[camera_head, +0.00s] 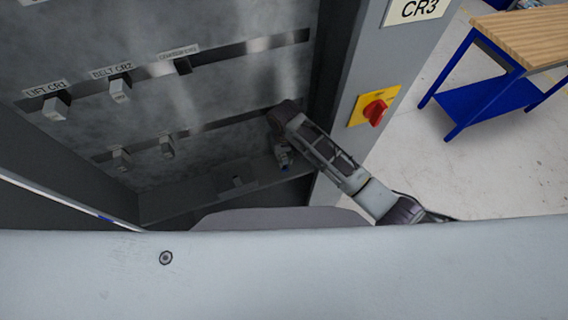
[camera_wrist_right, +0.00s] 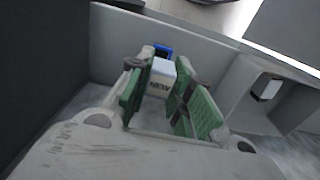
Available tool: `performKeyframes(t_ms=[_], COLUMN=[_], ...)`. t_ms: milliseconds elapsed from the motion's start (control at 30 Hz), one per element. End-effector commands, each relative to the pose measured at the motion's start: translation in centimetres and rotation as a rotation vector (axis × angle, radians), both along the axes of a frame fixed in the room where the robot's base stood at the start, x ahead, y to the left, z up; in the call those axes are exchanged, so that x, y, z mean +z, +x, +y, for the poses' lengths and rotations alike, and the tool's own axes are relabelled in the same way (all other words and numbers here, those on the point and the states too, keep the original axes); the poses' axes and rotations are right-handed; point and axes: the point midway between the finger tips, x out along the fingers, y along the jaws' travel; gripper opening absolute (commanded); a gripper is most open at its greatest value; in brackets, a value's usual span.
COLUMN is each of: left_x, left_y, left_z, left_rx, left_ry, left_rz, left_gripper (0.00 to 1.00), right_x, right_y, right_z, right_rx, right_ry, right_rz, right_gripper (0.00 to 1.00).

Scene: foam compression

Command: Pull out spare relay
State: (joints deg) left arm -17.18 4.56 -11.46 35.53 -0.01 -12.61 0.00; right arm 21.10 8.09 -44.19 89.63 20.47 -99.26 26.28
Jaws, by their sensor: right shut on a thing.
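The spare relay (camera_wrist_right: 161,76) is a small white block with dark letters that seem to read NEW. In the right wrist view it sits between the green pads of my right gripper (camera_wrist_right: 158,97), which is shut on it. A blue part (camera_wrist_right: 163,51) shows just behind the relay; I cannot tell whether it is joined to it. In the head view my right gripper (camera_head: 283,158) points down inside the cabinet, near the lower right above the bottom ledge. The relay is too small to make out clearly there. My left gripper is out of view.
The cabinet back panel (camera_head: 190,95) carries relays on two rails, including LIFT CR1 (camera_head: 56,108) and BELT CR2 (camera_head: 120,90). A small dark piece (camera_head: 237,182) sits on the bottom ledge. A red switch (camera_head: 375,111) is on the right cabinet frame. A blue workbench (camera_head: 490,100) stands beyond.

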Motion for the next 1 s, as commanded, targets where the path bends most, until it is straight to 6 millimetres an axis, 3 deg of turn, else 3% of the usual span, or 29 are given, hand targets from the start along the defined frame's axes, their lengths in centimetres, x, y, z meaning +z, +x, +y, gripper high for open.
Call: performKeyframes(t_ms=[1000], left_x=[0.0], left_y=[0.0], left_z=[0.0], left_rx=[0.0], left_ry=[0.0], left_rz=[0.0], left_gripper=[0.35], right_x=[3.0], right_y=[0.0], right_z=[0.0], right_rx=[0.0], right_ry=[0.0], right_rz=[-0.001], right_gripper=[0.0])
